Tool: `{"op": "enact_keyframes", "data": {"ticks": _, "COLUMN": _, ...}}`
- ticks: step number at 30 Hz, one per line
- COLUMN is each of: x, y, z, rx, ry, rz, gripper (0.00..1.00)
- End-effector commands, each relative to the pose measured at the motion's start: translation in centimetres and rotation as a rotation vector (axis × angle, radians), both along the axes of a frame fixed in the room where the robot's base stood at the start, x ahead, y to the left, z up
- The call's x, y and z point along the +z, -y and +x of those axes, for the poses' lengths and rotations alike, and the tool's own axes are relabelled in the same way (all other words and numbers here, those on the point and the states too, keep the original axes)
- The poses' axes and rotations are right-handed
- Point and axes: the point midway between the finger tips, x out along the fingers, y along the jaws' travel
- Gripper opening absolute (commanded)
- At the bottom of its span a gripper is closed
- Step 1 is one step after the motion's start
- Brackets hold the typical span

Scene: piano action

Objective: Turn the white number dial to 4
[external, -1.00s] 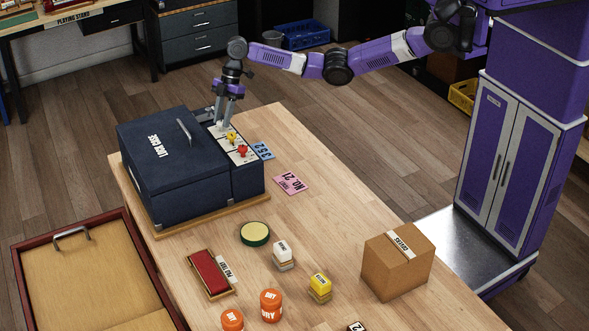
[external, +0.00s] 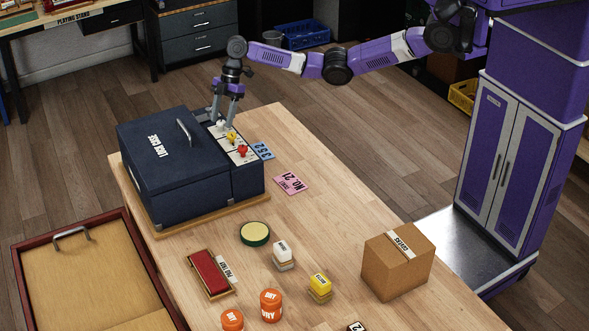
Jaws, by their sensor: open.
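The dark blue lock case (external: 165,165) stands on a wooden board at the table's far left. A panel along its right side carries the dials. The white dial (external: 220,125) is at the panel's far end, with a yellow dial (external: 231,138) and a red dial (external: 242,150) nearer. My gripper (external: 222,120) points down at the white dial with its fingers spread, one on either side of it. I cannot tell whether they touch it. The number the white dial shows is too small to read.
A blue card (external: 262,150) and a pink card (external: 291,183) lie right of the case. A cardboard box (external: 397,260), a green-rimmed round pad (external: 255,234), a red pad (external: 209,273), small stamp blocks and orange jars (external: 271,305) stand nearer on the table.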

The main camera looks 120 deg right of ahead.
Motion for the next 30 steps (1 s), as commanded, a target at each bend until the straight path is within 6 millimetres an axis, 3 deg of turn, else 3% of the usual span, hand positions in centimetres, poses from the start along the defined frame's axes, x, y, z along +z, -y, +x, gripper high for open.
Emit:
{"op": "enact_keyframes", "data": {"ticks": 15, "x": 6.5, "y": 1.2, "z": -2.3, "rx": 0.000, "ry": 0.003, "rz": -0.002, "gripper": 0.51}}
{"op": "enact_keyframes", "data": {"ticks": 30, "x": 7.0, "y": 1.2, "z": -2.6, "rx": 0.000, "ry": 0.001, "rz": 0.000, "gripper": 0.51}}
